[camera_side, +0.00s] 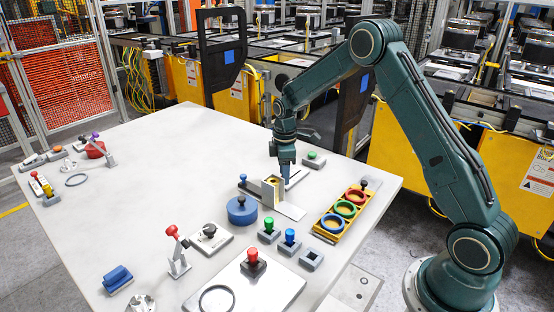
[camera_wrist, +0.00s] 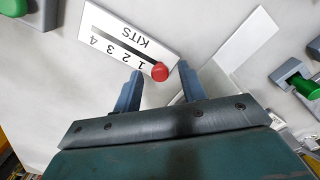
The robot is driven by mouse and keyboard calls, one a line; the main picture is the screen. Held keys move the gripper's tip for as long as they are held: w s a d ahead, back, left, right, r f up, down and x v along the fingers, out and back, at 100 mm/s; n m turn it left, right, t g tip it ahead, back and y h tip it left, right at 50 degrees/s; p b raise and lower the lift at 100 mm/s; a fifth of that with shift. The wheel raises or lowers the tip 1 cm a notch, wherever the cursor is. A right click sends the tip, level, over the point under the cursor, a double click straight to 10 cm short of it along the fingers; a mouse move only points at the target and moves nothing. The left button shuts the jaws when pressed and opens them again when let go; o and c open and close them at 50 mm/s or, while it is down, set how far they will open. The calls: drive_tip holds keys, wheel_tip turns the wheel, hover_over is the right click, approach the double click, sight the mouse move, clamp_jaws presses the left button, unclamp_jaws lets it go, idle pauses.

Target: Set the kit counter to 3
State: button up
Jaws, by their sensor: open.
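The kit counter is a white plate (camera_wrist: 112,20) marked KITS, with a dark slot and the numbers 1 to 4, upside down in the wrist view. Its round red knob (camera_wrist: 160,72) is at the slot's right end, just past the 1. My gripper (camera_wrist: 160,73) is open, its two blue-grey fingers on either side of the knob in that view. I cannot tell whether they touch it. In the side view my gripper (camera_side: 287,178) points down at the table's far right part, and hides the knob and most of the counter.
A yellow tray (camera_side: 325,223) with coloured rings and a blue round box (camera_side: 241,212) are near. The table's left middle is clear.

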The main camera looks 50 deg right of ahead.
sight(297, 173)
clamp_jaws()
drive_tip(key=d, duration=0.6)
drive_tip(key=shift+d, duration=0.35)
unclamp_jaws()
drive_tip(key=shift+r, duration=0.1)
